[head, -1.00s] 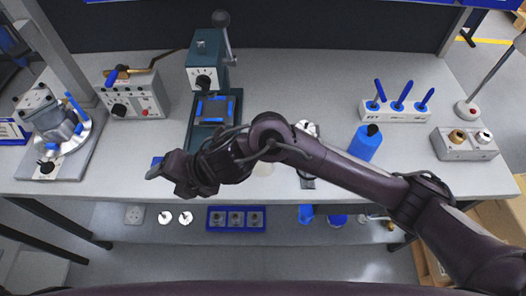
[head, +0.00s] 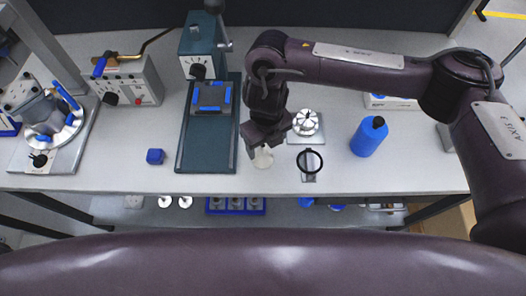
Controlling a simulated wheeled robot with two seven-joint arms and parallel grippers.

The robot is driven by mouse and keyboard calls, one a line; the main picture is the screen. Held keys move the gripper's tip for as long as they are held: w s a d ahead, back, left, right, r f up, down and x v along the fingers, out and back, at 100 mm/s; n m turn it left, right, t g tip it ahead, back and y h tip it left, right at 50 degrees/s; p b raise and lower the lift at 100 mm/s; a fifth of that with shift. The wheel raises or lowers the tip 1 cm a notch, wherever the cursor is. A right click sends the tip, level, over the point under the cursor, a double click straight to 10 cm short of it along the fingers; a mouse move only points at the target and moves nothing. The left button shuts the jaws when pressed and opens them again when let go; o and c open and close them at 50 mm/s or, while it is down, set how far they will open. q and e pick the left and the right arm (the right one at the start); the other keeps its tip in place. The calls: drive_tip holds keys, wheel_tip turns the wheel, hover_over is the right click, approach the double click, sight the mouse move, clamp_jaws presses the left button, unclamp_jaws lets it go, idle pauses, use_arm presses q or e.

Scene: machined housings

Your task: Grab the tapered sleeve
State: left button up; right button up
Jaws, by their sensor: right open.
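A small pale, cream-coloured round piece (head: 263,159), which looks like the tapered sleeve, is on the bench near its front edge. My right gripper (head: 259,150) points down right over it and covers part of it. The jaws are open. I cannot tell whether the fingers are around the piece or only above it. My left gripper is not in view.
A teal press base (head: 207,160) stands close left of the gripper. To its right are a silver round fixture (head: 306,122), a black-ringed lens stand (head: 310,162) and a blue bottle (head: 368,137).

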sight(263, 152)
drive_tip(key=shift+s+a+f, duration=0.15)
drive_tip(key=shift+a+f, duration=0.05)
drive_tip(key=shift+f, duration=0.35)
drive_tip(key=shift+s+a+f, duration=0.1)
drive_tip(key=shift+a+f, duration=0.05)
drive_tip(key=shift+f, duration=0.4)
drive_tip(key=shift+w+f, duration=0.15)
drive_tip(key=shift+f, duration=0.45)
drive_tip(key=shift+w+f, duration=0.15)
drive_tip(key=shift+f, duration=0.55)
drive_tip(key=shift+s, duration=0.1)
drive_tip(key=c, duration=0.8)
drive_tip(key=shift+c, duration=1.3)
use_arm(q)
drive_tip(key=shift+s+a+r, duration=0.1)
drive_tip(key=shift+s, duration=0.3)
